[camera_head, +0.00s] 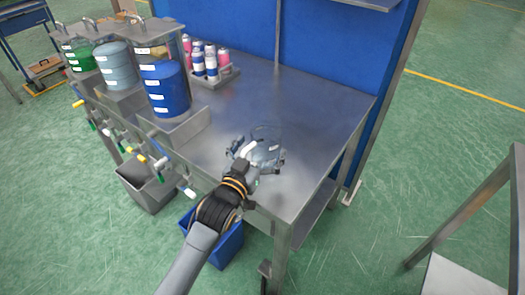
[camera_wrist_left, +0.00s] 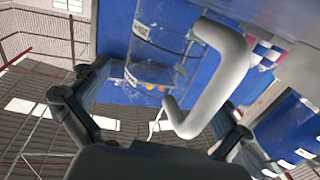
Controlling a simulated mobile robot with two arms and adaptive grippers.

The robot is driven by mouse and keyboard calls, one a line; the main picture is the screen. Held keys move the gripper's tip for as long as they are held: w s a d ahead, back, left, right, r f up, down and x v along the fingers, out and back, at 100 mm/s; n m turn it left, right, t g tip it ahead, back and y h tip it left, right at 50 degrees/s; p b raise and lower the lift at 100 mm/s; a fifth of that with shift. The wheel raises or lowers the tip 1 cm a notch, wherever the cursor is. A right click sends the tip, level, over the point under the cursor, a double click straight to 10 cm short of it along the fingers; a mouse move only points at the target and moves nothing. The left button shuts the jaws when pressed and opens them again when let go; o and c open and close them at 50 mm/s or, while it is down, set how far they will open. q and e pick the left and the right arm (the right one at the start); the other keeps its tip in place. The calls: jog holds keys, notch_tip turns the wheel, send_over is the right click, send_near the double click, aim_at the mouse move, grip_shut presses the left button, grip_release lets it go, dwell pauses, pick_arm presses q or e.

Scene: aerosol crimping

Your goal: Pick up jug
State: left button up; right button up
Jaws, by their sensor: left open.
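The jug (camera_head: 268,145) is clear with a white handle (camera_head: 244,152) and stands on the metal table near its front right corner. My left gripper (camera_head: 262,163) reaches it from the front, at the handle side. In the left wrist view the white handle (camera_wrist_left: 222,85) lies between the two spread fingers of my left gripper (camera_wrist_left: 150,120), with the clear jug body (camera_wrist_left: 158,45) behind it. The fingers are open and do not appear closed on the handle. My right gripper does not show.
Green, grey-blue and blue (camera_head: 164,88) dispenser tanks stand along the table's left side, with taps in front. A rack of spray cans (camera_head: 210,68) is behind them. A blue bin (camera_head: 222,246) and a grey bin (camera_head: 146,185) are below. The table (camera_head: 320,105) is clear right of the cans.

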pick_arm(q)
jog(key=shift+w+d, duration=0.15)
jog(key=shift+w, duration=0.2)
jog(key=c, duration=1.2)
jog(key=shift+s, duration=0.1)
jog(key=shift+r, duration=0.1)
